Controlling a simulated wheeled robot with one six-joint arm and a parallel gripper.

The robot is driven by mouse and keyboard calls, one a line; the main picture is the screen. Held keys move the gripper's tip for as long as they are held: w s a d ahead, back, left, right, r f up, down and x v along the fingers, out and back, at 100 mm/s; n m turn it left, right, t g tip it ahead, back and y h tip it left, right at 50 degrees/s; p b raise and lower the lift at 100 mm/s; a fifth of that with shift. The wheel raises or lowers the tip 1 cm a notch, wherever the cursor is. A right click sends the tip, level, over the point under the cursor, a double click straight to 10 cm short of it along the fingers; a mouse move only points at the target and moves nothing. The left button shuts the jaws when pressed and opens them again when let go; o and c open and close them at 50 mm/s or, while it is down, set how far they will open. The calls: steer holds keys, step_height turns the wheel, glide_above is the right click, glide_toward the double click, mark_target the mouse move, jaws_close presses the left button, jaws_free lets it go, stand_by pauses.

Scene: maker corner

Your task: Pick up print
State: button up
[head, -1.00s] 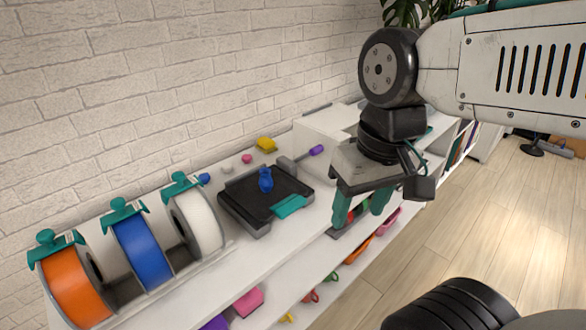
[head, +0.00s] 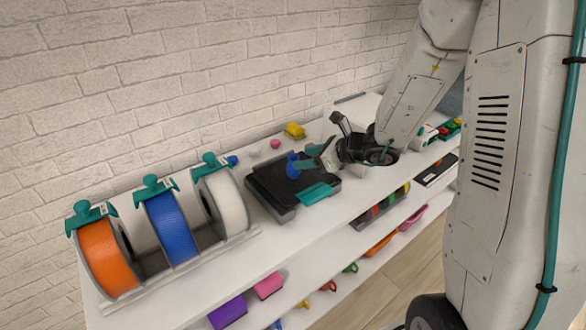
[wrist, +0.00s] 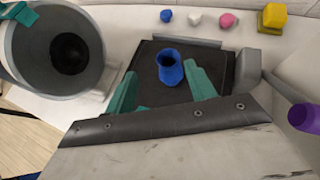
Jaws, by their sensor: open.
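The print is a small blue vase-like piece (head: 292,167) standing on the black print bed (head: 272,182) on top of the white shelf. In the wrist view the blue print (wrist: 169,68) stands upright with its round opening showing, ahead of and between the two teal fingers. My gripper (head: 312,160) is open and low over the bed, at the right side of the print in the head view. In the wrist view my gripper (wrist: 163,85) has one finger on each side of the print, with gaps visible; I cannot tell whether either touches it.
Orange (head: 104,260), blue (head: 171,228) and white (head: 226,205) filament spools stand left of the bed. The white spool (wrist: 60,55) is close to my left finger. A yellow block (head: 294,130) and small colored pieces lie behind. A purple-handled tool (wrist: 303,117) lies at right.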

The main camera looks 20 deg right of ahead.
steer(key=shift+w+a+f+m, duration=0.2)
steer(key=shift+w+f, duration=0.25)
steer(key=shift+w, duration=0.05)
steer(key=shift+w+a+f+m, duration=0.15)
steer(key=shift+w+f+m, duration=0.05)
steer(key=shift+w+f, duration=0.25)
steer(key=x, duration=0.5)
steer(key=shift+w, duration=0.4)
steer(key=c, duration=1)
